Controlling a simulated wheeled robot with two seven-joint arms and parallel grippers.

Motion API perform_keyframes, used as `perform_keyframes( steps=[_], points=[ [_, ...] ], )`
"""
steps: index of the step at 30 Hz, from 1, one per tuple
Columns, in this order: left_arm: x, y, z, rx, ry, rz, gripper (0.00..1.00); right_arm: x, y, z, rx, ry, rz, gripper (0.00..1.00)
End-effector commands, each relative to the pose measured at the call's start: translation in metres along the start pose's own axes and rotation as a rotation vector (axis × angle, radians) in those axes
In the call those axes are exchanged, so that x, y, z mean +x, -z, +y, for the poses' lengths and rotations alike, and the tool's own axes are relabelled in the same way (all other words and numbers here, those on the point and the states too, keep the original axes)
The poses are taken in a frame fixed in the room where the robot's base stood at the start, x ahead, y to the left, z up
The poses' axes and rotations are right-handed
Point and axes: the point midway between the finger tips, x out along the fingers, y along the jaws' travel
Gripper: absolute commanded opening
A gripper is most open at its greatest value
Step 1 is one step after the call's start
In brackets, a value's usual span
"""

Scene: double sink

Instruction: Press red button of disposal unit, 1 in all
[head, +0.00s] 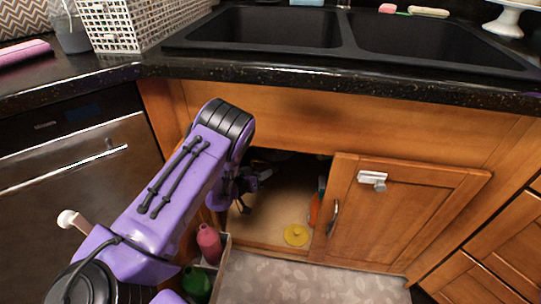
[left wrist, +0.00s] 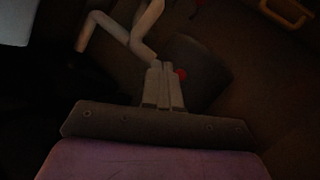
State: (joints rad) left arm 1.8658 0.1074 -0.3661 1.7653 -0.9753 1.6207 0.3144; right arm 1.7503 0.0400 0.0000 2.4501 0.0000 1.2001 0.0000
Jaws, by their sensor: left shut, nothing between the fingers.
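The red button (left wrist: 181,73) shows as a small red spot in the left wrist view, on a dark grey body that looks like the disposal unit (left wrist: 205,72). My left gripper (left wrist: 162,66) is shut and empty, its fingertips just left of the button in that view. I cannot tell whether they touch the unit. In the head view my left arm reaches into the open cabinet under the sink, with the left gripper (head: 258,178) dark and partly hidden inside. The button and unit cannot be made out in the head view. My right gripper is not in view.
Pale pipes (left wrist: 128,32) run beside the unit. The cabinet door (head: 405,212) stands right of the opening. A yellow object (head: 296,235) and an orange bottle (head: 314,210) are on the cabinet floor. Pink (head: 209,243) and green (head: 196,284) bottles stand in a rack below my arm.

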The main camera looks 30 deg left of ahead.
Motion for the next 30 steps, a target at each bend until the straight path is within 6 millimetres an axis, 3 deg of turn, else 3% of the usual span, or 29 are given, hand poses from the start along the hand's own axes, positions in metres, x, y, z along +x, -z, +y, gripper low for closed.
perform_keyframes(
  steps=[6, 12, 30],
  points=[
    [0.027, 0.011, -0.016, 0.0, 0.0, 0.003, 0.0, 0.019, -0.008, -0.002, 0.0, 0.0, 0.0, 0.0],
    [0.043, 0.021, -0.024, -0.001, 0.0, 0.002, 0.0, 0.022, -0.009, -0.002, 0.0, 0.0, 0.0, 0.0],
    [0.048, 0.025, -0.026, -0.002, 0.001, 0.0, 0.0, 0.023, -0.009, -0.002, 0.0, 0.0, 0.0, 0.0]
  ],
)
